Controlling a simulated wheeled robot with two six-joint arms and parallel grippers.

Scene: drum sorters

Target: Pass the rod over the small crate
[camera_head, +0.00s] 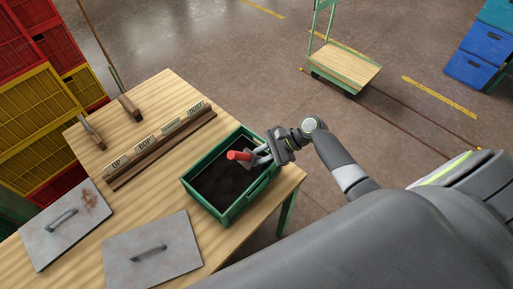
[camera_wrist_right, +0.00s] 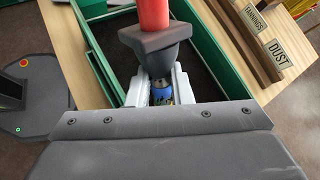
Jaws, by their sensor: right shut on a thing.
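The rod shows its red end (camera_head: 238,155) over the small green crate (camera_head: 226,217) in the head view. In the right wrist view the red part (camera_wrist_right: 153,13) sits on a dark grey flared collar (camera_wrist_right: 150,45). My right gripper (camera_head: 260,155) is shut on the rod, coming in from the crate's right side. Its pale fingers (camera_wrist_right: 161,88) flank the lower part below the collar. A small blue piece shows between them; I cannot tell what it belongs to. The crate's floor is dark. My left gripper is not in view.
The crate stands at the right end of a wooden table (camera_head: 150,108). Two grey lids with handles (camera_head: 152,250) lie on its left and front. A labelled wooden rack (camera_head: 160,150) stands behind the crate. A green cart (camera_head: 345,68) is on the floor beyond.

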